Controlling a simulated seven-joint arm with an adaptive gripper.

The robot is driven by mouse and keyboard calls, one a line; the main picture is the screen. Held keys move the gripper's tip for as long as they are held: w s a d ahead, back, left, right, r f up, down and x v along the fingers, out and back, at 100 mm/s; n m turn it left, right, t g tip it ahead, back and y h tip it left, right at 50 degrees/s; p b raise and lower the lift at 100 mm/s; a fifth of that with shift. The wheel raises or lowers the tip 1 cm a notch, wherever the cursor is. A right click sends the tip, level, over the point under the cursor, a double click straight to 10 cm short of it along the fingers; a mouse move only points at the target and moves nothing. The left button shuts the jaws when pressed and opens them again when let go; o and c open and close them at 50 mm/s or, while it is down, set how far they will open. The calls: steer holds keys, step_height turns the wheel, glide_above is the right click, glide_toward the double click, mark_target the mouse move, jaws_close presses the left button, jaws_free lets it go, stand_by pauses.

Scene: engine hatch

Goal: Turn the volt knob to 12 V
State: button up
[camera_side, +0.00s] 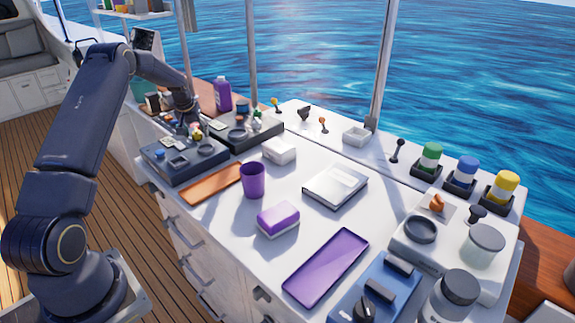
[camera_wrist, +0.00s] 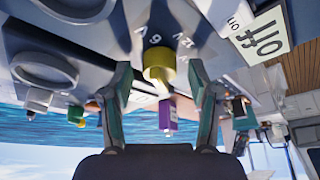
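The volt knob, a yellow knob (camera_wrist: 158,68), sits on a grey-blue panel (camera_wrist: 110,45) in the wrist view. Printed marks stand beside it, including a 9 and what looks like 12V, seen upside down. I cannot tell which mark the knob points to. My gripper (camera_wrist: 163,100) is open, one finger on each side of the knob, with a visible gap on both sides. In the side view my gripper (camera_side: 190,122) reaches down over the control boxes at the far left of the counter. The knob is small there and partly hidden by my gripper.
A purple bottle (camera_side: 222,95) stands behind the panels. A white box (camera_side: 279,150), a purple cup (camera_side: 252,181) and an orange tray (camera_side: 212,184) lie nearby.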

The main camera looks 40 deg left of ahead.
steer(key=c, duration=1.1)
steer(key=shift+m, duration=0.3)
steer(key=m+h, duration=0.1)
steer(key=m, duration=0.1)
steer(key=m+t, duration=0.1)
steer(key=m, duration=0.1)
steer(key=shift+s+a+m+h, duration=0.1)
steer(key=shift+a+m+h, duration=0.05)
steer(key=shift+m+h, duration=0.25)
steer(key=m+h, duration=0.2)
steer(key=m, duration=0.4)
steer(key=shift+m+h, duration=0.3)
steer(key=o, duration=1.2)
steer(key=shift+c, duration=0.2)
